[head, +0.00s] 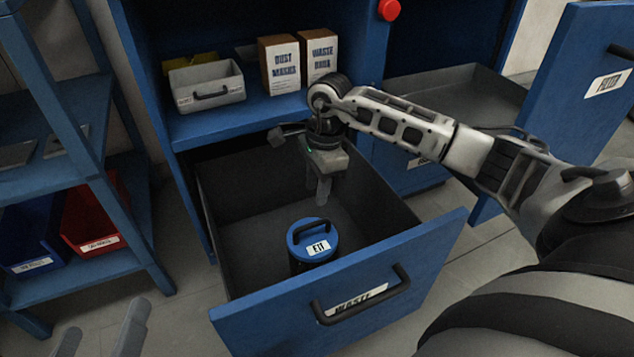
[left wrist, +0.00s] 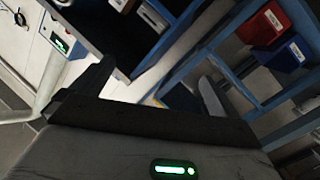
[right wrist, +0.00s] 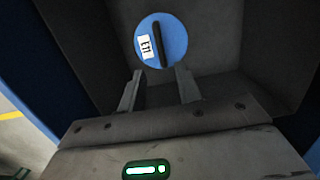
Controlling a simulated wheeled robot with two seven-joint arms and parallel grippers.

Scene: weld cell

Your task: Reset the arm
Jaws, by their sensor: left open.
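My right arm reaches in from the right, and its gripper (head: 322,192) points down above the open waste drawer (head: 245,235). In the right wrist view the right gripper's fingers (right wrist: 160,88) stand apart with nothing between them. A blue-lidded canister (head: 313,243) labelled E11 stands upright in the drawer, below and apart from that gripper. Its lid and dark handle also show in the right wrist view (right wrist: 160,40), beyond the fingertips. My left gripper (head: 100,335) is at the bottom left of the head view, open and empty; its fingers are wide apart in the left wrist view (left wrist: 155,90).
The drawer front (head: 340,290) carries a WASTE label and a black handle. Above it, a shelf holds a grey bin (head: 206,88) and two boxes (head: 298,62). A blue rack (head: 75,190) with red and blue bins stands left. A blue panel (head: 580,90) is at right.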

